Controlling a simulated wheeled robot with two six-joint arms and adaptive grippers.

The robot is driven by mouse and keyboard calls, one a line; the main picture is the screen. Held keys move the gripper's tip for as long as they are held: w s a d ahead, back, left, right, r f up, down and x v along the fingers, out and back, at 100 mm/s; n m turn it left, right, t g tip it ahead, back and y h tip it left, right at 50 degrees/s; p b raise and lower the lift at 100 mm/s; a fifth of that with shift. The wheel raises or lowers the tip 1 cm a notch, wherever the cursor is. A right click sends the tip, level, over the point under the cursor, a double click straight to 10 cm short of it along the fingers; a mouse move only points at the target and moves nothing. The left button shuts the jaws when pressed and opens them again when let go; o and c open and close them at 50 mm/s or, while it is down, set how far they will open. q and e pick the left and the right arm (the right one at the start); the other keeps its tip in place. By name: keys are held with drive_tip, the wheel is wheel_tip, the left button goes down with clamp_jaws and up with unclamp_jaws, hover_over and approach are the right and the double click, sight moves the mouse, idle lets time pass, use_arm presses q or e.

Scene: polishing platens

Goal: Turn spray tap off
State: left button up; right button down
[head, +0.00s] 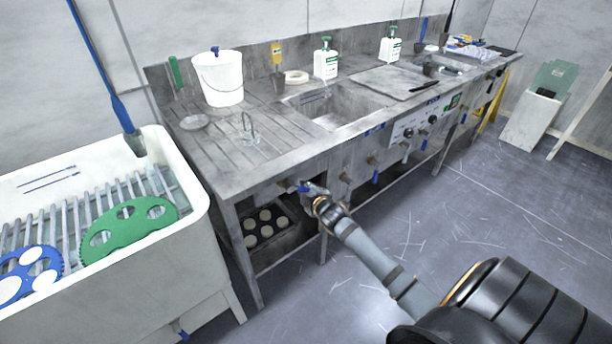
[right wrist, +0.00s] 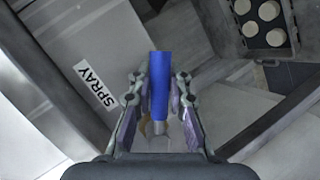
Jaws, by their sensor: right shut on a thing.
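The spray tap has a blue lever handle (head: 302,188) on the front panel of the steel bench, near its left end. In the right wrist view the blue handle (right wrist: 160,85) points up the picture, between the fingers, with a metal stem at its lower end. A white SPRAY label (right wrist: 95,87) is on the panel to its left. My right gripper (head: 313,189) is at the tap, with its fingers (right wrist: 160,90) on both sides of the handle, shut on it. My left gripper is not in view.
More taps with blue handles (head: 375,177) line the bench front to the right. A tray with round pale pucks (head: 251,242) sits on the lower shelf. A white trough (head: 196,190) stands at left with green and blue carriers. Floor at right is open.

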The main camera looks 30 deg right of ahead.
drive_tip(key=shift+a+m+y+p, duration=0.1)
drive_tip(key=shift+m+y+p, duration=0.2)
drive_tip(key=shift+m+p, duration=0.15)
drive_tip(key=shift+a+f+m+y+p, duration=0.4)
drive_tip(key=shift+f+m+p, duration=0.1)
drive_tip(key=shift+m+p, duration=0.1)
use_arm(q)
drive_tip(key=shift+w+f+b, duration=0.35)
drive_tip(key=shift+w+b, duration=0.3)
drive_tip(key=shift+b, duration=0.7)
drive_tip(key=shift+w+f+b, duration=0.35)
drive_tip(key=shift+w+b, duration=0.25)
drive_tip(key=shift+b, duration=0.75)
use_arm(e)
drive_tip(key=shift+s+a+f+m+g+y, duration=0.15)
drive_tip(key=shift+a+f+m+y, duration=0.2)
drive_tip(key=shift+a+m+y, duration=0.5)
drive_tip(key=shift+a+f+m+g+y, duration=0.1)
drive_tip(key=shift+a+f+m+y, duration=0.3)
drive_tip(key=shift+a+m+y, duration=0.45)
drive_tip(key=shift+s+a+f+m+g+y, duration=0.15)
drive_tip(key=shift+a+f+m+y, duration=0.2)
drive_tip(key=shift+a+m+y, duration=0.5)
drive_tip(key=shift+d, duration=0.2)
drive_tip(key=c, duration=1.3)
unclamp_jaws()
drive_tip(key=shift+o, duration=0.2)
drive_tip(key=shift+w, duration=0.1)
